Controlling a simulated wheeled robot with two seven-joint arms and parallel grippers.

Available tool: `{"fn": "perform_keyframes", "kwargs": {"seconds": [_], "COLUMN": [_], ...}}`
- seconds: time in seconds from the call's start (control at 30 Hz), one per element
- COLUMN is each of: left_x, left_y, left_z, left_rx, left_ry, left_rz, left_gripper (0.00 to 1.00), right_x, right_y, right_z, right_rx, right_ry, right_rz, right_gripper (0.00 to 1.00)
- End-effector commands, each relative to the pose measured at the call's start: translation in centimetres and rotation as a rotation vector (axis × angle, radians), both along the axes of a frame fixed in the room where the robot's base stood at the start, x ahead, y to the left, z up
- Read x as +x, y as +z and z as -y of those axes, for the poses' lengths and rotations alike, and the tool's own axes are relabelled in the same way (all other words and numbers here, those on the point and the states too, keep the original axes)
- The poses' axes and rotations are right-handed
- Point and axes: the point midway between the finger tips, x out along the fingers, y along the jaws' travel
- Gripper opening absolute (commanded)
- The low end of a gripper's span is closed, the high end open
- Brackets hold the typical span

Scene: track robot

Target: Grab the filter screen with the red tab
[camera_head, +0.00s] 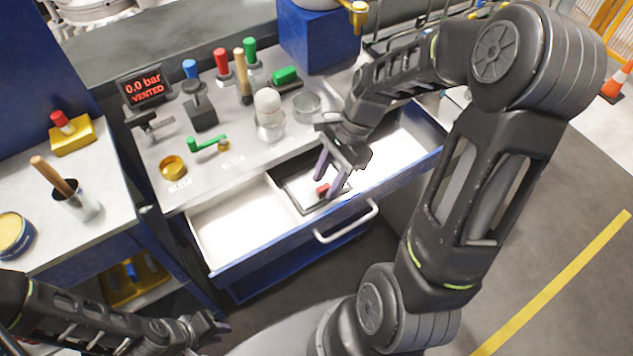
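The filter screen (291,196) lies in the open drawer, a flat piece with a dark frame and a small red tab (322,190). My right gripper (327,187) reaches down into the drawer over the screen. Its two purple-grey fingers are apart, one on each side of the red tab as seen from here. Whether they touch the tab or the screen cannot be told. The gripper and its arm hide part of the screen. My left gripper (217,326) is low at the bottom, away from the drawer, with its fingertips too small to read.
The drawer (225,228) is pulled out, with a bare white left section and a front handle (346,222). A side table (105,215) stands left.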

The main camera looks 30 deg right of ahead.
Motion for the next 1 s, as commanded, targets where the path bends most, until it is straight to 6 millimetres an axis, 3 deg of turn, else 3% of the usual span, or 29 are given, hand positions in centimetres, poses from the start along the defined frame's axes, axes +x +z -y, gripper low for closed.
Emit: {"fn": "perform_keyframes", "kwargs": {"seconds": [0.13, 0.7, 1.0], "left_x": [0.0, 0.0, 0.0], "left_y": [0.03, 0.02, 0.02], "left_z": [0.0, -0.01, -0.01], "left_rx": [0.0, 0.0, 0.0], "left_ry": [0.0, 0.0, 0.0], "left_rz": [0.0, 0.0, 0.0], "left_gripper": [0.2, 0.2, 0.2], "right_x": [0.01, 0.02, 0.02], "right_y": [-0.85, -0.81, -0.81], "right_z": [-0.36, -0.34, -0.34], "right_rx": [0.0, 0.0, 0.0], "right_ry": [0.0, 0.0, 0.0], "right_rz": [0.001, 0.001, 0.001], "right_gripper": [0.4, 0.39, 0.15]}}
